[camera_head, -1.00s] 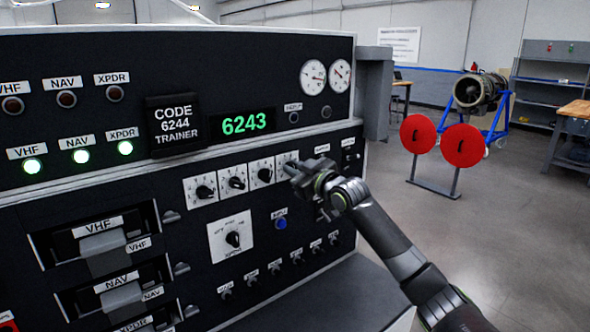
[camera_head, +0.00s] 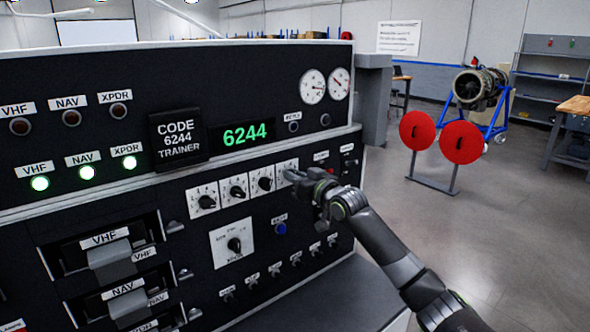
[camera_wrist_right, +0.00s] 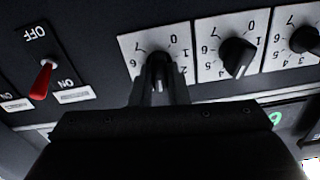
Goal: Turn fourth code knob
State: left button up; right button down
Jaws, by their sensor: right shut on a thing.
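The row of code knobs sits on white dial plates below the green display (camera_head: 245,134), which reads 6244. The placard (camera_head: 178,137) reads CODE 6244 TRAINER. The fourth code knob (camera_wrist_right: 159,60) is the rightmost of the row in the head view, mostly hidden there behind my right gripper (camera_head: 291,177). In the right wrist view, which is upside down, my right gripper (camera_wrist_right: 158,90) is shut on this black knob, in front of its numbered plate. The third code knob (camera_wrist_right: 237,57) is beside it, untouched. My left gripper is not in view.
A red toggle switch (camera_wrist_right: 42,78) is close beside the gripper in the wrist view. The XPDR selector (camera_head: 234,245) and a blue button (camera_head: 280,229) are below the code knobs. Open floor lies right of the panel, with red discs (camera_head: 461,143) on a stand.

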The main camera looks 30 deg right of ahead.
jog(key=shift+m+p, duration=0.95)
jog(key=shift+m, duration=0.35)
jog(key=c, duration=1.4)
grip_release()
jog(key=shift+d, duration=0.1)
jog(key=s+d, duration=0.1)
jog(key=s, duration=1.6)
jog(key=shift+s+d, duration=0.15)
